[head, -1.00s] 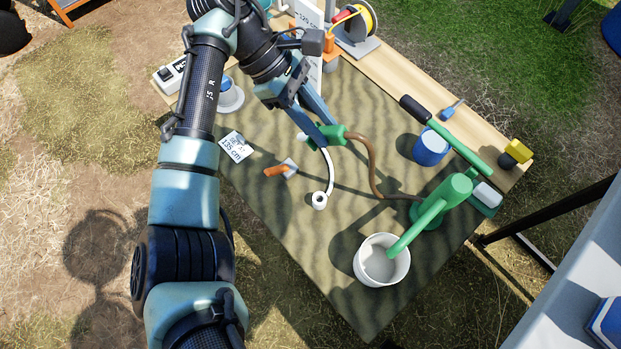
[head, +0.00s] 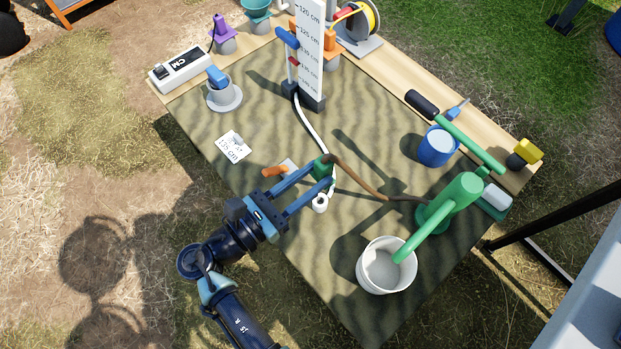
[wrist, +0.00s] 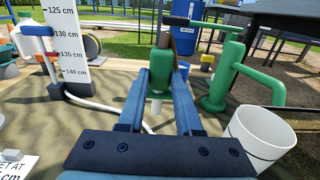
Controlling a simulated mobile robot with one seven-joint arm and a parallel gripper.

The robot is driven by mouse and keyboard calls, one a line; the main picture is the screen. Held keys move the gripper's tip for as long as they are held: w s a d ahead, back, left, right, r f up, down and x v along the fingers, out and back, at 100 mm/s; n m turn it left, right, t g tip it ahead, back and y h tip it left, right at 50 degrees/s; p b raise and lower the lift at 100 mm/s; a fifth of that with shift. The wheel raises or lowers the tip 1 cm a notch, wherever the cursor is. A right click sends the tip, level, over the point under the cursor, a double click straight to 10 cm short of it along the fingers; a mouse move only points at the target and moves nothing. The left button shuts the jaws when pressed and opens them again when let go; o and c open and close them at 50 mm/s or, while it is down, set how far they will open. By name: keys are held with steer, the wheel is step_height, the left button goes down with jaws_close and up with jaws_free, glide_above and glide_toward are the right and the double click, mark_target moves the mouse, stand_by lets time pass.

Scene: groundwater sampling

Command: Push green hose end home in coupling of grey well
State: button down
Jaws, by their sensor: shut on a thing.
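My gripper (head: 328,173) is shut on the green hose end (head: 323,167), over the middle of the mat. The hose end also shows upright between my fingers in the wrist view (wrist: 162,68). A brown hose (head: 362,185) runs from it to the green pump (head: 450,196). A white ring-shaped fitting (head: 320,203) on a white hose (head: 309,124) lies just below my fingers in the head view. A pale piece (wrist: 156,106) shows under the hose end in the wrist view. I cannot tell whether they touch, or which part is the grey well's coupling.
A white bucket (head: 362,274) stands under the pump's spout, right of my gripper. An orange-handled piece (head: 274,172) lies beside my fingers.

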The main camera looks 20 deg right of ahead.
steer(key=shift+s+a+f, duration=0.1)
steer(key=shift+f, duration=0.05)
steer(key=shift+r+p, duration=0.3)
steer(key=shift+p, duration=0.45)
step_height(320, 180, down, 6)
steer(key=b, duration=0.4)
steer(key=shift+p, duration=0.85)
stand_by(1.4)
steer(key=shift+f+b, duration=1.65)
steer(key=shift+f, duration=0.7)
steer(key=c, duration=0.5)
jaws_free()
